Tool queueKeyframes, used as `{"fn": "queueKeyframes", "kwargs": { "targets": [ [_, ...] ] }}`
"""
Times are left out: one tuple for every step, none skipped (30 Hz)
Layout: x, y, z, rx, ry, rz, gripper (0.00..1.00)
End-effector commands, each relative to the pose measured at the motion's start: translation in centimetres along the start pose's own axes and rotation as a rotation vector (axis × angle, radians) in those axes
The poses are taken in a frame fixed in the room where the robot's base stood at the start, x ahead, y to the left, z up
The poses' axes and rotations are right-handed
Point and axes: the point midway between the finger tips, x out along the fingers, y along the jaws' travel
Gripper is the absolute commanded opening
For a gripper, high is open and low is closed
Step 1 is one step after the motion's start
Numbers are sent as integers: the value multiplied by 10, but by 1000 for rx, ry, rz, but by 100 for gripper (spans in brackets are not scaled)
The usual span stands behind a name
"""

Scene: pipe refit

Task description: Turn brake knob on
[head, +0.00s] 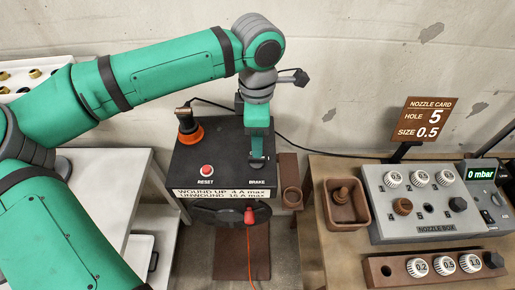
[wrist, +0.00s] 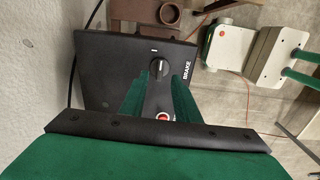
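The brake knob (wrist: 158,69) is a small dark round knob on the black control box (head: 222,140), above the word BRAKE. In the wrist view a short white mark stands on the panel just above the knob. A pale line shows on the knob; its exact direction is hard to tell. My gripper (head: 257,157) points down at the knob in the head view and mostly hides it. In the wrist view my gripper's two green fingers (wrist: 157,84) are apart, with the knob between or just beyond their tips. I cannot tell whether they touch it.
A red RESET button (head: 207,170) sits left of the knob. An orange-based post (head: 190,134) stands at the box's back left. The nozzle box (head: 430,215) and a brown tray (head: 347,222) are on the wooden bench at right. A white table (head: 105,180) is at left.

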Motion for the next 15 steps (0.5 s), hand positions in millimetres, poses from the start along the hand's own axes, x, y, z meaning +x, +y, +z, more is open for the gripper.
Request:
{"fn": "queueKeyframes", "kwargs": {
  "targets": [
    [-11,1,0,0,1,4,29],
    [-16,1,0,0,1,3,29],
    [-22,0,0,0,0,2,29],
    [-27,0,0,1,0,3,29],
    [-32,1,0,0,0,3,29],
    [-37,1,0,0,0,2,29],
    [-40,1,0,0,-1,2,29],
    [-44,1,1,0,-1,2,29],
    [-47,1,1,1,-1,2,29],
    [-49,0,1,1,-1,2,29],
    [-50,0,1,1,-1,1,29],
    [-52,0,1,1,-1,1,29],
    [-53,0,1,1,-1,0,29],
    [-54,0,1,1,-1,0,29],
    [-54,0,1,2,-1,0,29]
  ]
}}
